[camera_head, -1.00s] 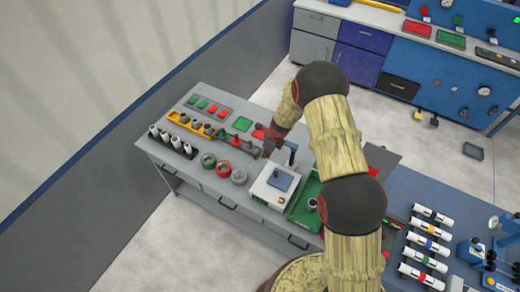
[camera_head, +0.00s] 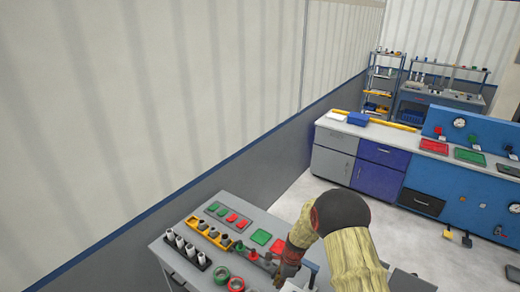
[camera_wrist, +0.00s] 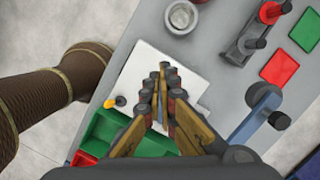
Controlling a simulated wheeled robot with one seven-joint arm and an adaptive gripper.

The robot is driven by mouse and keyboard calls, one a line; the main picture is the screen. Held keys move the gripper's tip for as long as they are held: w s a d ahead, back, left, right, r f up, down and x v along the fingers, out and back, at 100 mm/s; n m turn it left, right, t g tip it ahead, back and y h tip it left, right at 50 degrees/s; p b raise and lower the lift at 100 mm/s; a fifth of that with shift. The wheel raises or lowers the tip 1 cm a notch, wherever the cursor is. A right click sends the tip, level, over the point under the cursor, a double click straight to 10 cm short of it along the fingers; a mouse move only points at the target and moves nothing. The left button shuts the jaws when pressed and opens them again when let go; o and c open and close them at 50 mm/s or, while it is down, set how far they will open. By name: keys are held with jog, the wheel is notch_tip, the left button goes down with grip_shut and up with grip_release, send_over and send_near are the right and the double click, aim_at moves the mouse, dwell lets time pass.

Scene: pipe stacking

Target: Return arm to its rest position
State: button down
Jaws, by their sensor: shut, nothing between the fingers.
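My gripper (camera_wrist: 165,80) is shut and empty in the wrist view. Its fingertips are together above a white-topped unit (camera_wrist: 135,68) on the grey workbench (camera_wrist: 210,55). In the head view my arm curves over the bench, and the gripper end (camera_head: 284,272) is low in the picture and partly hidden. A blue-handled lever (camera_wrist: 264,98) stands right of the fingers in the wrist view. A green tray (camera_wrist: 108,130) lies to their lower left.
Several white pipes (camera_head: 185,246) stand in a dark rack at the bench's left. A yellow holder (camera_head: 208,236), red and green pads (camera_head: 261,237) and ring-shaped parts (camera_head: 221,275) are nearby. Blue cabinets (camera_head: 378,180) stand behind, across open floor.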

jog(key=s+d+r+n+h+b, duration=0.1)
jog(key=s+d+r+n+b, duration=0.3)
jog(key=s+r+n, duration=0.45)
jog(key=s+d+r+n+b, duration=0.2)
jog(key=s+r+n+b, duration=0.45)
jog(key=s, duration=0.25)
jog(key=s+d+n+t+b, duration=0.1)
jog(key=s+d+t+b, duration=0.1)
jog(key=s+b, duration=0.5)
jog(key=s+d+r+n+t+h+b, duration=0.1)
jog(key=s+d+n+t+b, duration=0.1)
jog(key=s+b, duration=0.6)
jog(key=d+t+b, duration=0.1)
jog(key=b, duration=0.3)
jog(key=shift+t, duration=0.4)
